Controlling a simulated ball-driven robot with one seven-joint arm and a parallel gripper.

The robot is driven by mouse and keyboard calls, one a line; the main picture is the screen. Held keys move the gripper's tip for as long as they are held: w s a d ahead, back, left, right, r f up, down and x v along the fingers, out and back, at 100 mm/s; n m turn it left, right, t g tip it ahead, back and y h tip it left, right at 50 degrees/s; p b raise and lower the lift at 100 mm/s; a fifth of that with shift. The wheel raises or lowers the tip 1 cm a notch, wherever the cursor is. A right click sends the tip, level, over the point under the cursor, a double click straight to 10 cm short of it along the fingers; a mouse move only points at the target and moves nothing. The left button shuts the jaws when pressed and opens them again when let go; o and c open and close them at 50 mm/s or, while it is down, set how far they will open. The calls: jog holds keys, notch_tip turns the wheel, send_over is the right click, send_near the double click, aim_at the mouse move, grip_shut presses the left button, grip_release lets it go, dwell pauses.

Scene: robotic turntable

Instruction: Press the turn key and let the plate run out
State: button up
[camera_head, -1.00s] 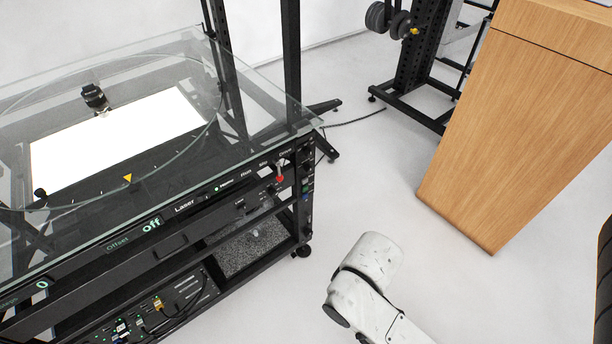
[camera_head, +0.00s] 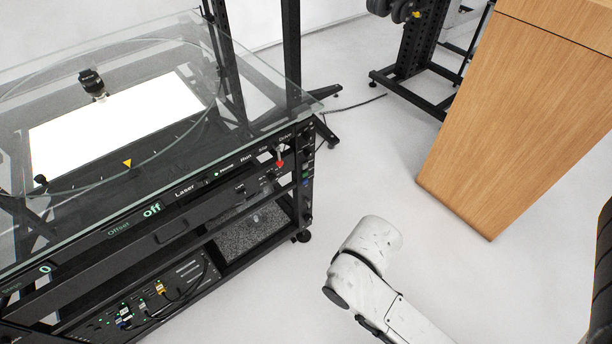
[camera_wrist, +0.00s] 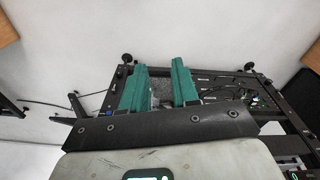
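The turntable rig is a black frame (camera_head: 170,240) with a glass top (camera_head: 150,125) at the left of the head view. A round glass plate outline with a yellow triangle mark (camera_head: 127,163) shows on it. Its front panel (camera_head: 200,190) carries small lettered labels, a display reading "Off" (camera_head: 152,210), a green light (camera_head: 215,174) and a red-tipped lever (camera_head: 280,163). The turn key cannot be picked out at this size. My gripper (camera_wrist: 161,78) shows in the wrist view with two teal fingers apart, nothing between them touching. It is outside the head view.
A bright white panel (camera_head: 70,139) and a small black device (camera_head: 92,83) show through the glass. A wooden cabinet (camera_head: 500,130) stands at the right. Black stand legs (camera_head: 410,85) are behind.

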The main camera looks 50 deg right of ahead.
grip_shut()
dwell(1.3)
